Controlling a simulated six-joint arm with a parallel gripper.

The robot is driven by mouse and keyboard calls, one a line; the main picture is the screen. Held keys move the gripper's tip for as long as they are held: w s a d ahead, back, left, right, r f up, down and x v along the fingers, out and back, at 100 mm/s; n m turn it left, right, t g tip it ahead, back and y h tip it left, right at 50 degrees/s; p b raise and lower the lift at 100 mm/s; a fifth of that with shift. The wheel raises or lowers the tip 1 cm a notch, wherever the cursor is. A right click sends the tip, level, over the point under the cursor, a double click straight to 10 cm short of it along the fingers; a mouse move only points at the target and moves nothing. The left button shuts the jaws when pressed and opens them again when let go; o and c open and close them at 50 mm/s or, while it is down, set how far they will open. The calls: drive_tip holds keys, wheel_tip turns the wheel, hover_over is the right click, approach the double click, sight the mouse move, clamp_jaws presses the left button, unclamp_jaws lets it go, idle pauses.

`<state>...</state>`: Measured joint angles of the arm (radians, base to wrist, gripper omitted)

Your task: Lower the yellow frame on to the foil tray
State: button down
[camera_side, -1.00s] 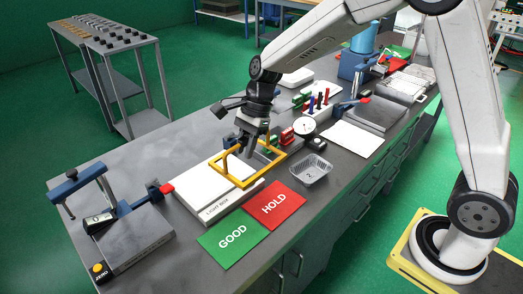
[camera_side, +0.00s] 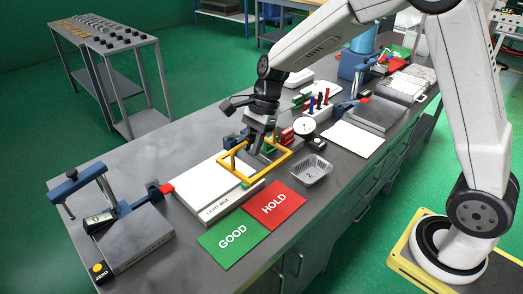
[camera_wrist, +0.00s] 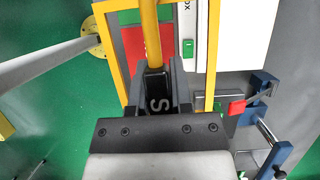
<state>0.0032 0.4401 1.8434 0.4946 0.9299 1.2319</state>
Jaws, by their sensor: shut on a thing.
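The yellow frame (camera_side: 270,169) is a thin open rectangle with a raised handle. In the side view it hangs level, above the right part of the light box and the bench beside it. My gripper (camera_side: 254,149) is shut on its handle. In the wrist view my gripper (camera_wrist: 156,82) closes around a black block marked with an S on the handle, and the frame's bar (camera_wrist: 211,45) runs alongside. The foil tray (camera_side: 318,180) sits on the bench just right of the frame, apart from it. I cannot make out the tray in the wrist view.
The white light box (camera_side: 205,188) lies left of the frame. Green GOOD (camera_side: 233,238) and red HOLD (camera_side: 274,205) cards lie in front. A round dial gauge (camera_side: 304,127) and a rack of coloured pens (camera_side: 319,103) stand behind the tray. A blue clamp fixture (camera_side: 130,235) is at left.

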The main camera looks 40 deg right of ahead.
drive_tip(key=d+f, duration=0.2)
drive_tip(key=d, duration=0.9)
drive_tip(key=m, duration=0.1)
hover_over(309, 176)
drive_tip(key=f, duration=0.2)
drive_tip(key=shift+s+a, duration=0.1)
drive_tip(key=shift+f, duration=0.2)
drive_tip(key=shift+f, duration=3.8)
drive_tip(key=shift+f, duration=2.15)
